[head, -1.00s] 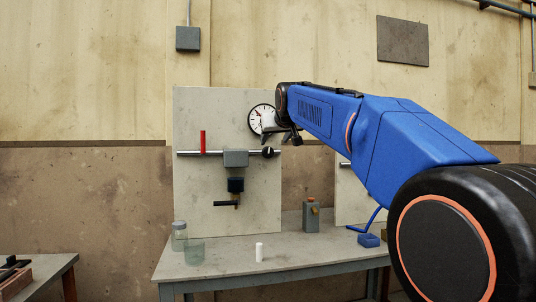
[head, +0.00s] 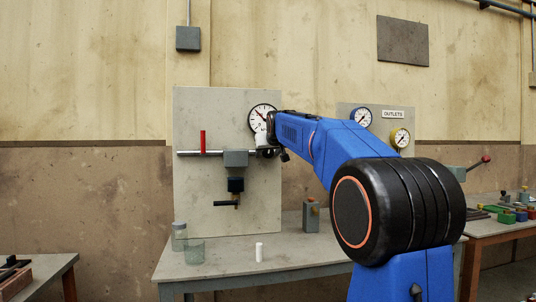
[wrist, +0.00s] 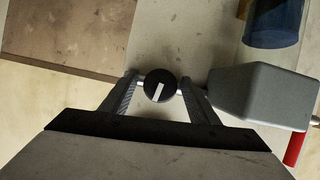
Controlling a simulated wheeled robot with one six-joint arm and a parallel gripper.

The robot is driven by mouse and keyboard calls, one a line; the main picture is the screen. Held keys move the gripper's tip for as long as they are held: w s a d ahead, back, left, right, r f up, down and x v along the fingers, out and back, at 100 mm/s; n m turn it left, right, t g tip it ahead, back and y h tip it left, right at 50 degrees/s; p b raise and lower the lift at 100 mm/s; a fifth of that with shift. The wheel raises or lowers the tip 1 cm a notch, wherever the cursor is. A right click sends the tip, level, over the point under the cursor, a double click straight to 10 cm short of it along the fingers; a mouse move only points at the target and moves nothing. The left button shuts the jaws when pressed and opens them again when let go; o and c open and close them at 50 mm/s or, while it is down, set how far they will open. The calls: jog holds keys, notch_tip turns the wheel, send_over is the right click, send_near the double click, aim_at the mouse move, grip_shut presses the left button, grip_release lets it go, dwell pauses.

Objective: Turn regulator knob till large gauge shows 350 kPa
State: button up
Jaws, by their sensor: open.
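The regulator knob (wrist: 160,86) is round and black with a white bar across its face. In the wrist view it sits between the two fingertips of my gripper (wrist: 160,79). The fingers are open around it, with narrow gaps at the sides. In the head view my gripper (head: 267,148) is in front of the knob area and mostly hides it. The large gauge (head: 260,114) has a white face and black rim, just above my gripper. Its needle points up and left; the numbers are too small to read, and my wrist covers part of its right edge.
A grey regulator body (head: 235,158) and a red handle (head: 202,142) sit on the pipe, left of my gripper. Glass jars (head: 194,252) and a white cylinder (head: 259,252) stand on the bench.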

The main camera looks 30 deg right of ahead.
jog(key=c, duration=1)
jog(key=shift+c, duration=0.2)
jog(key=m+t+y, duration=0.1)
jog(key=m+y, duration=0.2)
jog(key=m, duration=0.1)
jog(key=shift+d+m, duration=0.1)
jog(key=shift+m, duration=0.2)
jog(key=m+t+y, duration=0.1)
jog(key=m, duration=0.2)
jog(key=shift+f+y, duration=0.1)
jog(key=shift+y, duration=0.3)
jog(key=shift+m+t+y, duration=0.4)
jog(key=shift+m+t, duration=0.3)
jog(key=shift+m, duration=0.6)
